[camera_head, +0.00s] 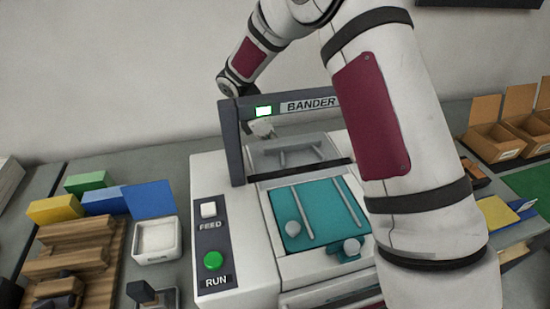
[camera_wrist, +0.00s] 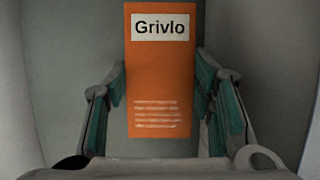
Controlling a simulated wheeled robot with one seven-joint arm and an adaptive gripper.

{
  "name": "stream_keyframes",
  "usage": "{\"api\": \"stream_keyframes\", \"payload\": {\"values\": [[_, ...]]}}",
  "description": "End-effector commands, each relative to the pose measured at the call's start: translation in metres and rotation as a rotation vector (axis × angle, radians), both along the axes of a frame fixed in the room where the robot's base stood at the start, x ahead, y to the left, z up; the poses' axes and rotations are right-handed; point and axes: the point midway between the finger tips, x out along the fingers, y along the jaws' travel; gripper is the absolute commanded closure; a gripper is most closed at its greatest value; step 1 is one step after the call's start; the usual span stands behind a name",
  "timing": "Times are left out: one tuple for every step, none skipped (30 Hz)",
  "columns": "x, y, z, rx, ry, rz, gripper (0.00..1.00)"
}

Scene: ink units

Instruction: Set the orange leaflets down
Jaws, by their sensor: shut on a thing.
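The orange leaflets (camera_wrist: 160,98) show in the wrist view as an upright orange block with a white "Grivlo" label and pale printed lines. They stand between the teal-padded fingers of my gripper (camera_wrist: 161,82), which is shut on them. Their far end reaches the top of the view. In the head view my arm reaches over the BANDER machine (camera_head: 236,262), and a small light part of my gripper (camera_head: 262,128) shows behind its arch. The leaflets are hidden in that view.
At left are a wooden rack (camera_head: 75,250), coloured blocks and a white tray (camera_head: 157,258). Cardboard boxes (camera_head: 492,145) stand at right.

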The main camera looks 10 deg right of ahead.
Motion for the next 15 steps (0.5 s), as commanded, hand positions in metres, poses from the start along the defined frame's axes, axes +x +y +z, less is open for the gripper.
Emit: {"api": "stream_keyframes", "payload": {"values": [[0.0,0.0,-0.002,0.0,0.0,0.0,0.82],[0.0,0.0,-0.004,0.0,0.0,0.0,0.82],[0.0,0.0,-0.006,0.0,0.0,0.0,0.82],[0.0,0.0,-0.008,0.0,0.001,0.0,0.82],[0.0,0.0,-0.012,0.0,0.001,0.001,0.82],[-0.001,0.0,-0.016,0.0,0.002,0.0,0.82],[-0.001,0.0,-0.021,0.0,0.003,0.001,0.82],[-0.001,0.0,-0.026,-0.001,0.003,0.002,0.82],[-0.001,0.0,-0.032,0.0,0.003,0.001,0.82],[-0.001,0.001,-0.037,0.0,0.003,0.001,0.82],[-0.001,0.001,-0.041,0.0,0.003,0.001,0.82],[-0.001,0.001,-0.045,0.0,0.002,0.001,0.82],[0.0,0.001,-0.046,0.001,0.001,0.002,0.82],[0.0,0.001,-0.047,0.001,-0.001,0.001,0.82],[0.0,0.001,-0.047,0.001,-0.001,0.002,0.82]]}}
